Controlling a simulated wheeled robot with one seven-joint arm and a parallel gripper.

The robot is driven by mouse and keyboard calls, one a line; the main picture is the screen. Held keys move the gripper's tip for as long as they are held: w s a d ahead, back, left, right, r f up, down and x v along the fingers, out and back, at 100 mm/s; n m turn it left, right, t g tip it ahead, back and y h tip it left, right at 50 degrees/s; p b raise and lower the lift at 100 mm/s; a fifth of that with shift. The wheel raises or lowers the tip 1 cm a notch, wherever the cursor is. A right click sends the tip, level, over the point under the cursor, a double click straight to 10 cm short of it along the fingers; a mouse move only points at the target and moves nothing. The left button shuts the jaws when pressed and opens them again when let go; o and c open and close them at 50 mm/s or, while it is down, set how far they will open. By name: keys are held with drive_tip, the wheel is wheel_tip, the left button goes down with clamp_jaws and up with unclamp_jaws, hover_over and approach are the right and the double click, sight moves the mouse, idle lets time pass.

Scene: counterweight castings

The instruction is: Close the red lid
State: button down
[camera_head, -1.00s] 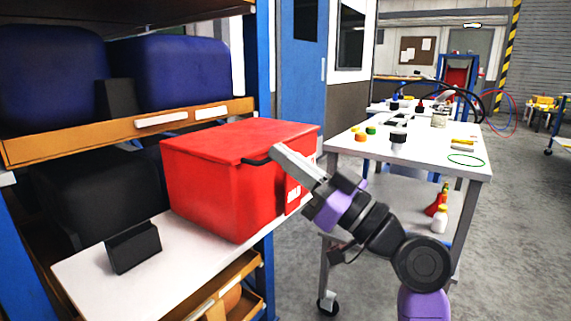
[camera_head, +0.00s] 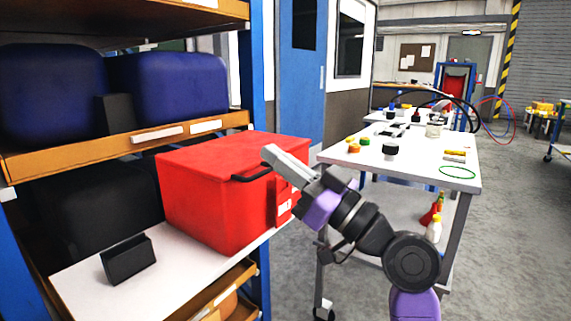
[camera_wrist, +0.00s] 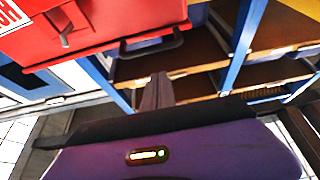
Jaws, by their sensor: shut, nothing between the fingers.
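The red box (camera_head: 215,205) stands on the white shelf. Its red lid (camera_head: 235,153) lies flat across the top and looks shut, with a dark handle (camera_head: 252,174) on the front edge. In the wrist view the red box (camera_wrist: 85,28) fills the upper left, with the handle (camera_wrist: 152,45) below its edge. My gripper (camera_head: 270,153) is shut and empty. Its tips are at the lid's front edge near the handle in the head view; I cannot tell whether they touch it. In the wrist view my gripper (camera_wrist: 158,80) points toward the handle, apart from it in the picture.
A small black block (camera_head: 128,260) sits on the white shelf (camera_head: 80,285) left of the box. Blue bins (camera_head: 170,82) stand on the shelf above. A white table (camera_head: 420,165) with small items stands to the right.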

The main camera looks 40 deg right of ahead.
drive_tip(key=b+v, duration=0.1)
drive_tip(key=v, duration=0.9)
drive_tip(key=shift+a+f, duration=0.1)
